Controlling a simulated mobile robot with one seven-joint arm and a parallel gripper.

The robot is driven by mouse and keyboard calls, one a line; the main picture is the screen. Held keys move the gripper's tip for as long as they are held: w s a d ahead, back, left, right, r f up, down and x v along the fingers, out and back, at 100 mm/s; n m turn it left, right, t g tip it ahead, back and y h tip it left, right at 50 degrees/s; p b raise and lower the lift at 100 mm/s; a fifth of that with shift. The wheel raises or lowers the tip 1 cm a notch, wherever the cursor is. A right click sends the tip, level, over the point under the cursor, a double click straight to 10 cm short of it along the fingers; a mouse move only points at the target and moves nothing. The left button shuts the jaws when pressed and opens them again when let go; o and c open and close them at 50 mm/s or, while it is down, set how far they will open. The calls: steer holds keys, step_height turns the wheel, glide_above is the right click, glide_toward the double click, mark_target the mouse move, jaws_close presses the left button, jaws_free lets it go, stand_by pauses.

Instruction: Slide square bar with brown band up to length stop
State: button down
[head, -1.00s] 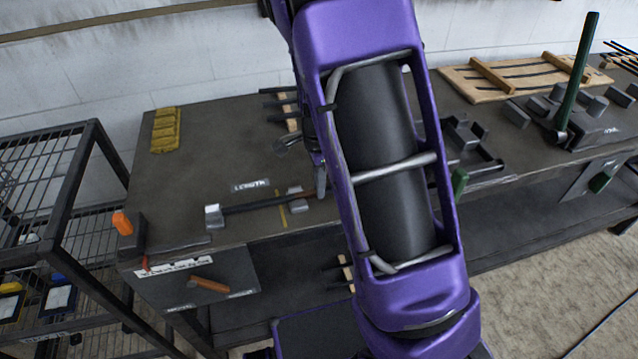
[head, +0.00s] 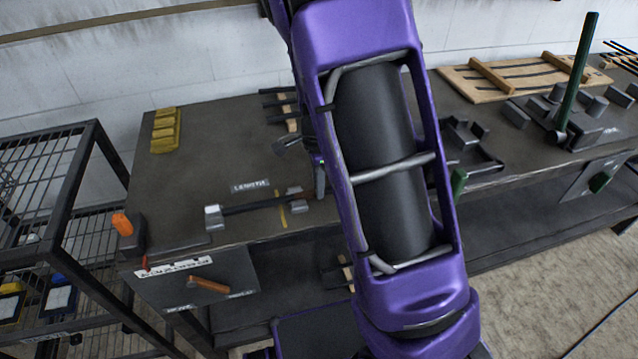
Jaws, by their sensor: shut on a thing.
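A dark square bar (head: 250,208) lies along the bench top in the head view. A small brown patch, which looks like its band, shows near its right end. Its left end is at or close to a silver block (head: 213,217), which looks like the length stop. I cannot tell whether they touch. A yellow line crosses the bench under the bar. My gripper (head: 320,182) is at the bar's right end, shut on the bar. My purple arm hides much of the gripper and the grip itself.
A "LENGTH" label (head: 250,185) lies behind the bar. A yellow block (head: 166,130) and a rack of dark bars (head: 290,112) stand farther back. An orange-topped block (head: 124,225) is at the left corner. Fixtures and a green lever (head: 577,80) stand right.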

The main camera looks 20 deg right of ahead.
steer(key=shift+a, duration=1.05)
steer(key=shift+d, duration=0.1)
steer(key=c, duration=0.8)
jaws_free()
steer(key=shift+d, duration=0.1)
steer(key=shift+o, duration=0.2)
